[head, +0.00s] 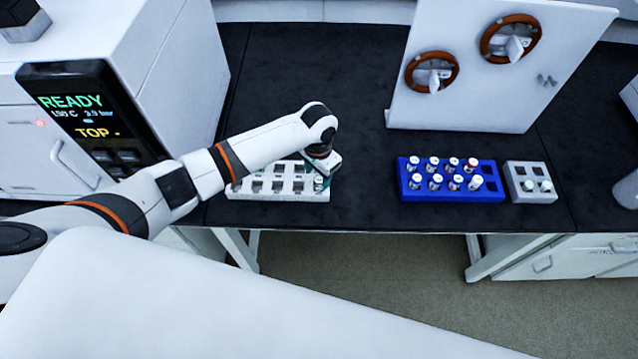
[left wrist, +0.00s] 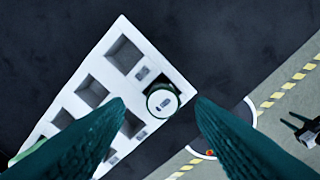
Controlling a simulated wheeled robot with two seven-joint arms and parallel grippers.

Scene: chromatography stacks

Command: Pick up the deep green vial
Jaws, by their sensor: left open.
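A vial with a white cap and a deep green ring (left wrist: 162,101) stands in the end corner slot of the white rack (left wrist: 122,32) in the left wrist view. In the head view the vial (head: 318,184) shows at the right end of the white rack (head: 270,196), partly under my left gripper (head: 322,178). In the left wrist view my left gripper's dark teal fingers (left wrist: 160,115) are apart, with the vial's cap showing in the gap between them. They hold nothing. A small part with dark fingers (left wrist: 302,130) at the right edge looks like my right gripper.
A blue rack (head: 408,190) with several capped vials and a small grey rack (head: 512,186) stand to the right. A white panel with two orange rings (head: 478,95) stands behind. A white machine with a screen (head: 85,110) is at left. The dark bench (head: 365,200) between racks is clear.

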